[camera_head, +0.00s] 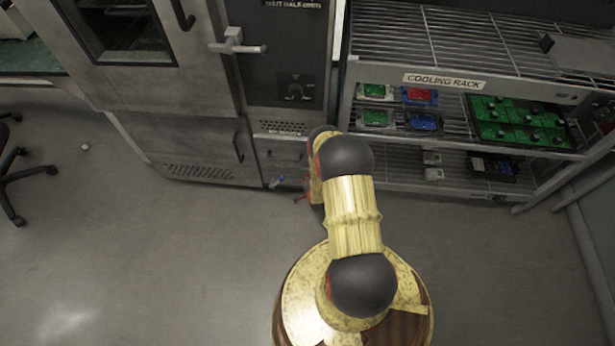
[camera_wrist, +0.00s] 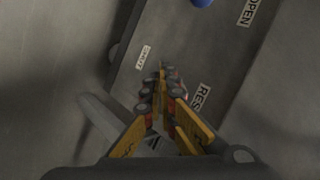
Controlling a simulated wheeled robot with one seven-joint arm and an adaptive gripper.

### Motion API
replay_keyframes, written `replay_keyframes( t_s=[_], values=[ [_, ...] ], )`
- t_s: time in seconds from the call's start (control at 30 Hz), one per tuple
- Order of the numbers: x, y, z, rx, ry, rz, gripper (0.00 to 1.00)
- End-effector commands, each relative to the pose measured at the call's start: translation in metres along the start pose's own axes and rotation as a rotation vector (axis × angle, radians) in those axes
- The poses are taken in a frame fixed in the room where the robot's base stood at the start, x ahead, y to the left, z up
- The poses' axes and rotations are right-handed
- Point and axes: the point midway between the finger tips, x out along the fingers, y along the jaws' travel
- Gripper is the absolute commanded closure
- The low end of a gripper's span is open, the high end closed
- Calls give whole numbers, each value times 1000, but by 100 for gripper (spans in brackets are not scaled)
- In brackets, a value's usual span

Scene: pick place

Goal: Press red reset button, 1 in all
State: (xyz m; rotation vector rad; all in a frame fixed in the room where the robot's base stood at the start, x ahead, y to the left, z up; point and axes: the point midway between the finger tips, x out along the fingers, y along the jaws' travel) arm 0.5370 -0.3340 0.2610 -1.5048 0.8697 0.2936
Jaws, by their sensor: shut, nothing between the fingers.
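In the wrist view my gripper (camera_wrist: 163,78) is shut and empty, with its yellow fingers together over a dark grey panel (camera_wrist: 165,35). The panel has white labels reading "SHUT" (camera_wrist: 144,57) and "OPEN" (camera_wrist: 246,12). A third label (camera_wrist: 201,98), starting "RES", is partly hidden by the right finger. A small reddish patch shows right beside the fingertips; the fingers hide most of it, so I cannot tell whether it is the red button or whether they touch it.
A blue knob (camera_wrist: 202,2) is at the top of the wrist view. In the head view, a grey oven cabinet with a lever handle (camera_head: 237,46) stands at the left. A cooling rack (camera_head: 447,81) with green, red and blue boards stands at the right. The floor (camera_head: 150,250) at front left is clear.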

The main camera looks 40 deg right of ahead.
Motion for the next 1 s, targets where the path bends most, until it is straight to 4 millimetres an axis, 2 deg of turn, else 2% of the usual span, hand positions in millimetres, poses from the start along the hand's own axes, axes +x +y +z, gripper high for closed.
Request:
replay_keyframes(
  t_s=[1.0],
  values=[
    [6, -4, -4, 0, 0, 0, 100]
  ],
)
